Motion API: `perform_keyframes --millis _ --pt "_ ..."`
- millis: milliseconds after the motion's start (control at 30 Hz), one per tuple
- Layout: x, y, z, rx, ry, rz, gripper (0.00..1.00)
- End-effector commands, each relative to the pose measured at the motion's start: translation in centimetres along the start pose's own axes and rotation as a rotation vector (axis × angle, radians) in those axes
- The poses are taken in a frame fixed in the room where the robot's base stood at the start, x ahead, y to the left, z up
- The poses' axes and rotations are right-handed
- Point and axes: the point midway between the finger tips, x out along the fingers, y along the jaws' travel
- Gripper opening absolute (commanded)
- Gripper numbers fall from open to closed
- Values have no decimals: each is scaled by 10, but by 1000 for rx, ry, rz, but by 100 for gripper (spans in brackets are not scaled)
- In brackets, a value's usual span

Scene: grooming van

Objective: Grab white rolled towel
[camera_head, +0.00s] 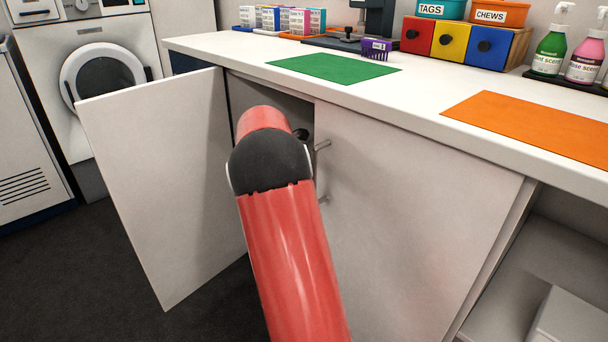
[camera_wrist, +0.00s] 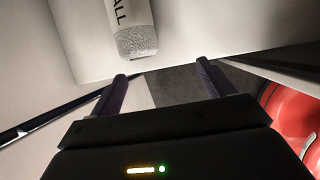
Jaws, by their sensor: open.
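In the wrist view a white roll (camera_wrist: 132,28) with dark letters ending in "ALL" lies at the top, on a pale cabinet surface. Its near end is fuzzy and greyish, like towel cloth; its far end is cut off by the frame. My gripper (camera_wrist: 162,72) is open and empty, its two dark fingers apart. The roll is ahead of the fingers, more towards the left one, and not between them. In the head view my red arm reaches into the open cabinet, and both the gripper and the roll are hidden.
The left cabinet door (camera_head: 165,185) stands swung open beside my arm; the right door (camera_head: 400,215) is shut. The white counter (camera_head: 420,110) above holds a green mat (camera_head: 333,68), an orange mat (camera_head: 535,122) and coloured drawers. A washing machine (camera_head: 95,75) stands at the back left.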

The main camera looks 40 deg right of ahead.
Motion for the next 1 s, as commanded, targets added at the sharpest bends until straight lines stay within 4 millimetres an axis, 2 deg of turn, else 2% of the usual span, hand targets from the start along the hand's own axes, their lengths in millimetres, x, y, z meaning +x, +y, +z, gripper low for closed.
perform_keyframes --millis 33,200,400,633,833,1000 --pt "6 4 11 3 -2 -2 81" --pt "20 17 42 3 -1 -2 81" --pt "31 26 64 3 0 -1 81" --pt "38 30 74 2 1 -2 81" --pt "72 29 72 1 2 -3 81" --pt "85 29 72 2 2 -1 81"
